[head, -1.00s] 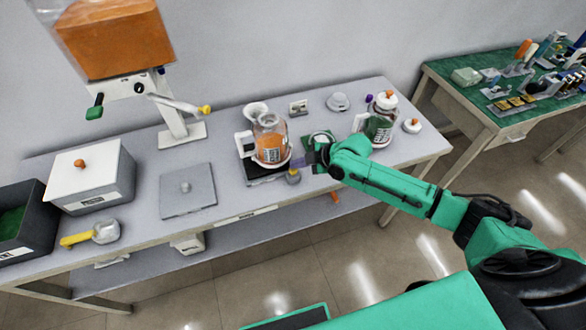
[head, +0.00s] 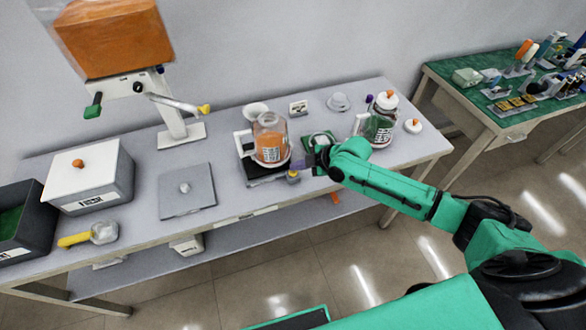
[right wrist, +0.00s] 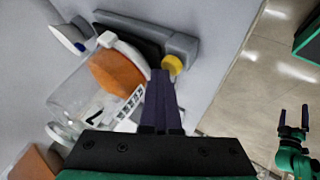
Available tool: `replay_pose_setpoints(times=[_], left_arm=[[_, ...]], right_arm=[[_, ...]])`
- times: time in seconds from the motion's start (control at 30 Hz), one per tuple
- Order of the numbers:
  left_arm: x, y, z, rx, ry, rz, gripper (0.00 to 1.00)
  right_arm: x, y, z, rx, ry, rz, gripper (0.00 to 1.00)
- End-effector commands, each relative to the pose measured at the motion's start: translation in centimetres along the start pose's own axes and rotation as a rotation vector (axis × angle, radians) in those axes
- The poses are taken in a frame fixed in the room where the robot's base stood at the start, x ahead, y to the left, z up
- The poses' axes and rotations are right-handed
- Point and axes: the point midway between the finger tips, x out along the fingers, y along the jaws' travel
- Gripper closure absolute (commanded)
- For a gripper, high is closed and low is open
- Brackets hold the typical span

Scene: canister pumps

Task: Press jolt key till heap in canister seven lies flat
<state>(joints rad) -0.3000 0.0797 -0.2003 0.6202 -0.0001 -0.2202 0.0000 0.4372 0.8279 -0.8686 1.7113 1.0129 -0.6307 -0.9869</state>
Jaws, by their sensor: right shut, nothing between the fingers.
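A clear canister (head: 270,146) with orange material (head: 271,153) stands upright on a dark jolt base (head: 266,174) at the middle of the bench. I cannot tell whether the heap's top is fully flat. The yellow jolt key (head: 293,174) is at the base's front right corner, and in the right wrist view (right wrist: 173,65). My right gripper (head: 304,162) is shut and empty, its tips close by the key; contact is unclear. My left gripper (right wrist: 293,118) is open, away over the floor.
A white funnel (head: 256,110) is behind the orange canister. A grey plate (head: 186,190), a scoop (head: 103,232) and a lidded bin (head: 92,178) are at left. A hopper stand (head: 176,115) rises behind.

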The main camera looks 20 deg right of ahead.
Motion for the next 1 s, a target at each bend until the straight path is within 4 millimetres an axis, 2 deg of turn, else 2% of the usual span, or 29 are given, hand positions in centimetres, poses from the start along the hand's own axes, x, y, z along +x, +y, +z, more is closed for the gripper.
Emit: replay_pose_setpoints(times=[0.47,0.8,1.0], left_arm=[[-2.0,-0.1,-0.2,0.0,0.0,0.0,0.0],[-2.0,-0.1,-0.2,0.0,0.0,0.0,0.0],[-3.6,-0.1,-0.3,0.0,0.0,0.0,0.0]], right_arm=[[-1.6,1.1,-1.1,0.0,-0.001,-0.002,1.0],[-1.6,1.2,-1.2,0.0,0.0,-0.001,1.0],[-3.0,2.2,-2.1,0.0,-0.001,0.0,1.0]])
